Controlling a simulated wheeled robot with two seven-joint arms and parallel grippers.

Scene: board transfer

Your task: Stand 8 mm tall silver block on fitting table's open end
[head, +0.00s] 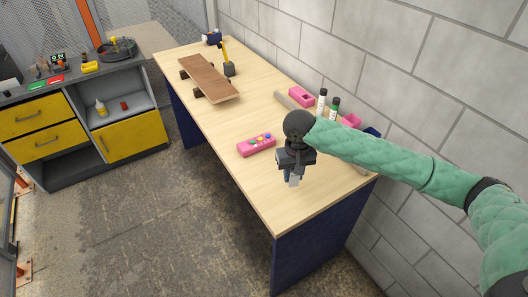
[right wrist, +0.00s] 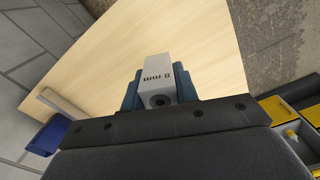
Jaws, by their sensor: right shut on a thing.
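The silver block (right wrist: 155,72) shows in the right wrist view, with "8 mm" printed on it and a dark round hole near its lower end. My right gripper (right wrist: 158,88) is shut on it, with a blue-grey finger on each side. In the head view the block (head: 294,181) hangs below my right gripper (head: 293,172), above the near part of the fitting table (head: 283,212). The table has a pale wood top and dark blue end panels. Whether the block touches the top is hard to tell. My left gripper is not in view.
A pink case with coloured buttons (head: 257,145) lies on the table, left of my gripper. A brown board on wheels (head: 208,77) stands farther back. Bottles (head: 333,107) and pink items stand along the wall. The near table corner looks bare.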

